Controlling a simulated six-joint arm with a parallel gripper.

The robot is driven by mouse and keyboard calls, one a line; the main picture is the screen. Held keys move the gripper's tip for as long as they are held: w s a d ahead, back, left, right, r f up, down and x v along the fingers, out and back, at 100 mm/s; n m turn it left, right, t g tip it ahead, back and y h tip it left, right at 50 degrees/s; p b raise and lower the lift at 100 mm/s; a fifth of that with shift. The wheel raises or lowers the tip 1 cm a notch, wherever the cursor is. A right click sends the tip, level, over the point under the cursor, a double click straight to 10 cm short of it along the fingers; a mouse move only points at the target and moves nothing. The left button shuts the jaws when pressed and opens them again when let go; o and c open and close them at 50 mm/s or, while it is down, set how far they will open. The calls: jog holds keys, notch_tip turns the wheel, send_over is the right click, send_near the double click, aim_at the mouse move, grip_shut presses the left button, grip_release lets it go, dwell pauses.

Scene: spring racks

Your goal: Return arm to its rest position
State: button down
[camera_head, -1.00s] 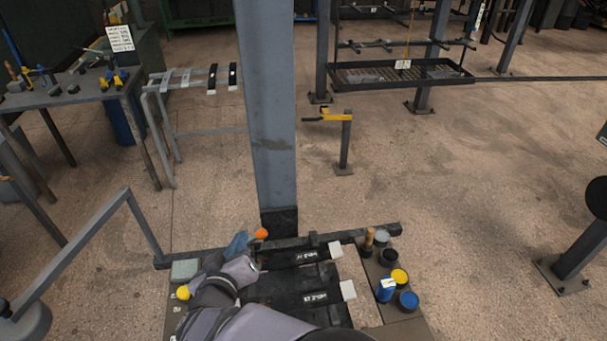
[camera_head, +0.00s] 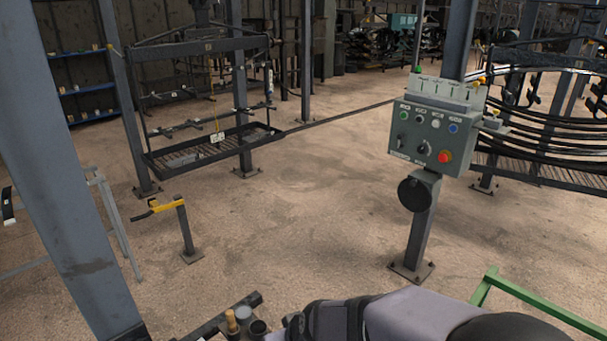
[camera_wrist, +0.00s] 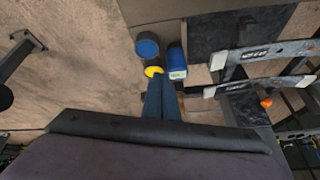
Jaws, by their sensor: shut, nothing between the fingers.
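My gripper (camera_wrist: 161,88) shows in the wrist view as two blue fingers pressed together, shut and empty. It hangs above the work surface near several small containers. My arm crosses the bottom of the head view, where the fingers cannot be made out. The wrist view shows a blue-topped container (camera_wrist: 147,45), a blue can with a white label (camera_wrist: 177,62) and a yellow top (camera_wrist: 153,71), partly hidden by the fingertips. Whether the fingers touch any of them is unclear.
A control box (camera_head: 437,122) stands on a post at right. A yellow-topped short post (camera_head: 186,228), a hanging rack (camera_head: 215,145) and a green rail (camera_head: 540,303) surround open floor.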

jog(key=s+d+f+m+g+h, duration=0.1)
jog(key=s+d+m+g+h, duration=0.15)
jog(key=s+d, duration=0.6)
jog(key=s+d+f+m+g+h, duration=0.1)
jog(key=s+d+m+g, duration=0.3)
jog(key=d, duration=0.7)
notch_tip(320, 180, down, 36)
jog(key=n+t+b, duration=0.1)
jog(key=t+b, duration=0.1)
jog(key=b, duration=3.3)
jog(key=shift+s+d+b, duration=0.15)
jog(key=shift+s+b, duration=0.15)
jog(key=shift+b, duration=0.1)
